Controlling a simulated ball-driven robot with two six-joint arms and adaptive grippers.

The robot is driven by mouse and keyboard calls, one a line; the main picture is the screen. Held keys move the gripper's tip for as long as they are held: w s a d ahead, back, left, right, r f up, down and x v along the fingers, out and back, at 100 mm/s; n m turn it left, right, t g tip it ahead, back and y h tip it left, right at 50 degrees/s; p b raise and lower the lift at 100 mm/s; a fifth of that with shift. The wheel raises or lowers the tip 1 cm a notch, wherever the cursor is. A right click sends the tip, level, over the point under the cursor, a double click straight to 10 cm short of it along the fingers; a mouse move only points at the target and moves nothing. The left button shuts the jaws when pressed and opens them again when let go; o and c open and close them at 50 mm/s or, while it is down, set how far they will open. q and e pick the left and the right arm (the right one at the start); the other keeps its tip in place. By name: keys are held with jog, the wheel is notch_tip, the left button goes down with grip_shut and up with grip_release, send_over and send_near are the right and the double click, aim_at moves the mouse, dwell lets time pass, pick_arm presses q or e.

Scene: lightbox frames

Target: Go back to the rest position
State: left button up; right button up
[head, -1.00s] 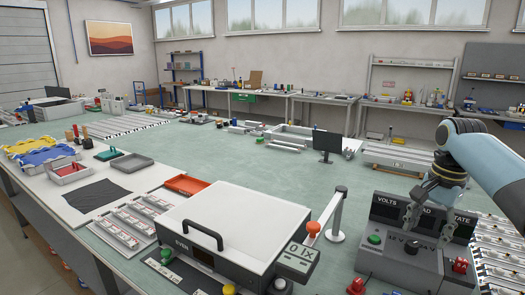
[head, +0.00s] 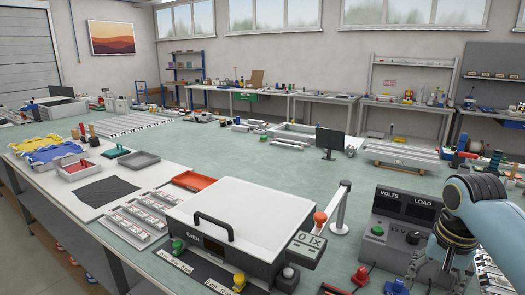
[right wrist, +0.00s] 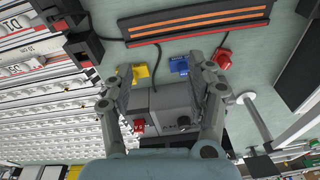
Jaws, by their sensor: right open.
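My right gripper (head: 440,276) is in the lower right of the head view, in front of the right part of a grey meter box (head: 386,217). The box has dark displays marked VOLTS and LOAD, a green button (head: 377,230) and a dark knob. In the right wrist view my right gripper (right wrist: 160,76) is open, its two fingers spread apart. A grey box (right wrist: 162,103) with a red part and a black knob shows between them, with nothing gripped. Part of the meter box is hidden behind my right arm. My left gripper is not in view.
A white lidded device (head: 252,218) with a black handle stands left of the meter box. A grey post (head: 341,208) stands between them. An orange tray (head: 193,181), a grey tray (head: 139,160) and a black cloth (head: 106,192) lie farther left. The green bench top (head: 255,162) is clear in the middle.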

jog(key=s+a+r+n+t, duration=0.1)
jog(key=s+a+n, duration=0.15)
jog(key=s, duration=0.65)
jog(key=s+a+r+n+t, duration=0.1)
jog(key=s+a+r+n, duration=0.15)
jog(key=s, duration=0.55)
jog(key=s+a+r+n, duration=0.1)
jog(key=s+n, duration=0.3)
jog(key=s, duration=0.5)
notch_tip(320, 180, down, 41)
jog(key=s+d+g+b, duration=0.1)
jog(key=s+d+b, duration=0.15)
jog(key=b, duration=1.05)
jog(key=s+f+b, duration=0.4)
jog(key=s+f, duration=0.4)
jog(key=f, duration=0.3)
jog(key=s+d+f+g+b, duration=0.1)
jog(key=s+f+b, duration=0.4)
jog(key=s+f, duration=0.4)
notch_tip(320, 180, down, 3)
jog(key=shift+s+f+m, duration=0.1)
jog(key=shift+s+m, duration=0.15)
jog(key=shift+m, duration=0.15)
